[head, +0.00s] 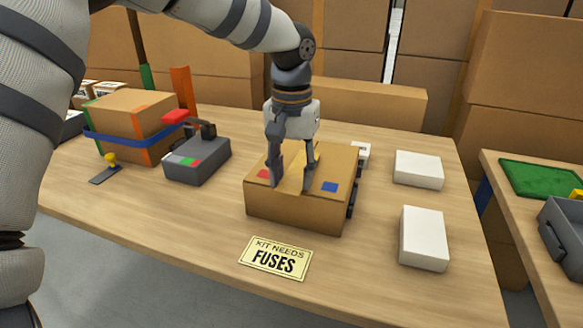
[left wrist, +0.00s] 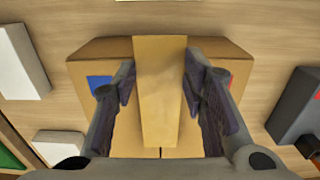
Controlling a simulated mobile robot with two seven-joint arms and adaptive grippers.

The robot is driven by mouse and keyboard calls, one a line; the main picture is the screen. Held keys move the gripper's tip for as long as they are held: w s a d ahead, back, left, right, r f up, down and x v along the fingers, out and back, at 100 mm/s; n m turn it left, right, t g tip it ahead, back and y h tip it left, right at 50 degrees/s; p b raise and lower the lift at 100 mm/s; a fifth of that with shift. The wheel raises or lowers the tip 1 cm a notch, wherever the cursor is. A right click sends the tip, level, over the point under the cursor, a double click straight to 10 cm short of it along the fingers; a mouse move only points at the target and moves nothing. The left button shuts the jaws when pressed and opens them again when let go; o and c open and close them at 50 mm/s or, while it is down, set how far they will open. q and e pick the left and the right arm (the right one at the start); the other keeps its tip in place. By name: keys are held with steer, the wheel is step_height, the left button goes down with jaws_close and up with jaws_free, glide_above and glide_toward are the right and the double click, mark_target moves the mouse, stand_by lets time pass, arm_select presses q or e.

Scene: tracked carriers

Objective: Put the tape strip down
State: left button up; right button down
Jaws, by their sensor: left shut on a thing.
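The tape strip (head: 293,176) is a tan, flat band over the top of a brown cardboard box (head: 290,210). My left gripper (head: 290,187) points down at the box top, its fingers on either side of the strip. In the left wrist view, the tape strip (left wrist: 160,95) runs between the fingers of my left gripper (left wrist: 159,78), which is shut on it. The strip lies along the middle of the box top (left wrist: 100,55), over the seam. I cannot tell whether it touches the cardboard. My right gripper is out of view.
White boxes (head: 418,168) (head: 424,238) stand right of the cardboard box. A grey device (head: 197,160) and a blue-strapped carton (head: 132,122) stand left. A "KIT NEEDS FUSES" sign (head: 275,258) lies in front. The wooden table (head: 185,212) is bare at front left.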

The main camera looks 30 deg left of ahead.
arm_select(q)
steer(key=o, duration=0.7)
step_height(320, 180, up, 13)
steer(key=shift+r, duration=0.1)
